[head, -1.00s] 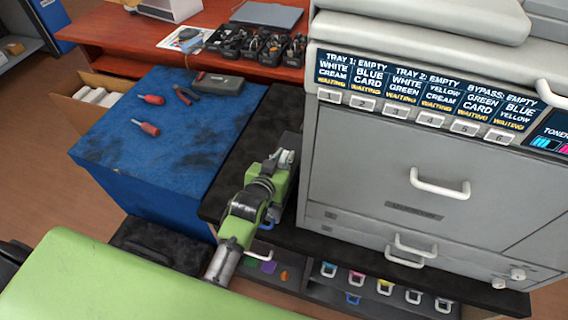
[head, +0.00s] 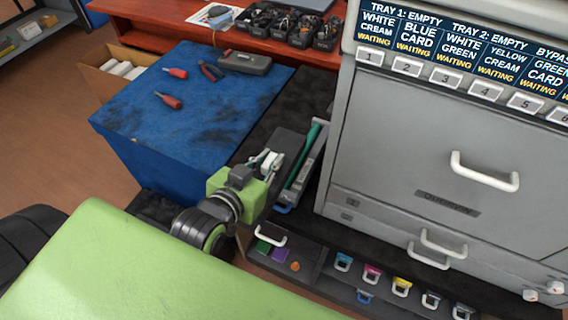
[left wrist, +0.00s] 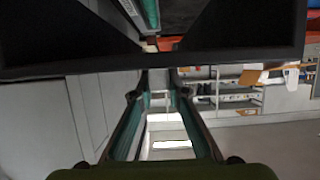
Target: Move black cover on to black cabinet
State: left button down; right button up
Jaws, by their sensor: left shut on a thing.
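The black cover (head: 287,141) is a flat dark panel at the left side of the grey printer in the head view. My left gripper (head: 266,163) is shut on it. In the left wrist view, the fingers (left wrist: 160,80) meet the dark cover (left wrist: 230,58), which spans the upper picture. The black cabinet (head: 262,128) stands under and beside the printer, with a bare dark top left of it. A long green roller (head: 303,155) in a grey tray shows just right of the cover. My right gripper is in neither view.
The grey printer (head: 420,150) stands close to the right of my left gripper. A blue table (head: 195,115) with screwdrivers, pliers and a dark box is at the left. An open drawer with coloured blocks (head: 278,255) sits low in the cabinet front.

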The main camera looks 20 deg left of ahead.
pick_arm(q)
jog(key=shift+s+a, duration=0.1)
jog(key=shift+s, duration=0.15)
jog(key=shift+w+a+f, duration=0.1)
jog(key=shift+w+a, duration=0.05)
jog(key=shift+w, duration=0.2)
jog(key=shift+w+a+f+b, duration=0.1)
jog(key=shift+w+a+f, duration=0.85)
jog(key=shift+w+f, duration=1.1)
jog(key=shift+w+a+f+b, duration=0.1)
jog(key=shift+w+a+f, duration=0.8)
jog(key=shift+w+f, duration=1.05)
jog(key=shift+w+a+f+b, duration=0.1)
jog(key=shift+w+a+f, duration=0.85)
jog(key=shift+w+f, duration=1.1)
jog(key=shift+s+f, duration=0.25)
jog(key=shift+f, duration=0.05)
jog(key=c, duration=2)
grip_release()
jog(key=shift+o, duration=0.2)
